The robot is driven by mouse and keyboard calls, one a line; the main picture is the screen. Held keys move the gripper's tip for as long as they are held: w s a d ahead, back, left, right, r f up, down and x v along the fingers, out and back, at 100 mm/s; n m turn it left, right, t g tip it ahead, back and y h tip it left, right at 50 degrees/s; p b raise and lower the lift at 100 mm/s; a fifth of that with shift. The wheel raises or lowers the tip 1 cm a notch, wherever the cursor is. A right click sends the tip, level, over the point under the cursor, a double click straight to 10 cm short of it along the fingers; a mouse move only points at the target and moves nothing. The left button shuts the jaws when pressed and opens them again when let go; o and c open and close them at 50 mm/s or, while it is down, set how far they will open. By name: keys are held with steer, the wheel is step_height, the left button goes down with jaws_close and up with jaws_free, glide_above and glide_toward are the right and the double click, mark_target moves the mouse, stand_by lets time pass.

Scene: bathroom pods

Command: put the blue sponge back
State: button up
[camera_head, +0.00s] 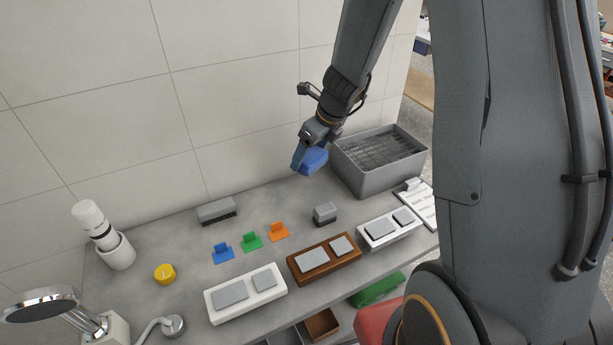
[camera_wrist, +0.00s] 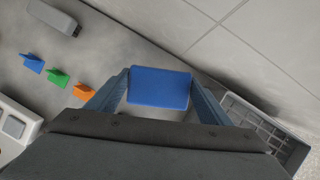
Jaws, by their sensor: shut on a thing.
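The blue sponge (camera_head: 313,161) is a small blue block held in the air above the back of the grey counter, left of the grey bin. My gripper (camera_head: 303,158) is shut on it. In the wrist view the sponge (camera_wrist: 159,88) sits between the two fingers of my gripper (camera_wrist: 160,92). Blue (camera_head: 222,253), green (camera_head: 252,241) and orange (camera_head: 279,231) tabbed markers stand in a row on the counter (camera_head: 180,300). The pictures do not show which spot belongs to the sponge.
A grey bin (camera_head: 362,178) with a grid inside stands at the counter's back right. A grey brush (camera_head: 217,211), a yellow disc (camera_head: 165,273), a small grey block (camera_head: 325,214) and white (camera_head: 247,300) and brown (camera_head: 324,263) trays with grey pads are on the counter. A tiled wall (camera_head: 230,80) rises behind.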

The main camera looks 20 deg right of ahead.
step_height(320, 180, down, 9)
steer(key=b, duration=0.3)
steer(key=shift+d+f, duration=0.1)
steer(key=shift+f, duration=0.05)
steer(key=shift+f, duration=0.15)
steer(key=o, duration=1.1)
steer(key=shift+o, duration=0.2)
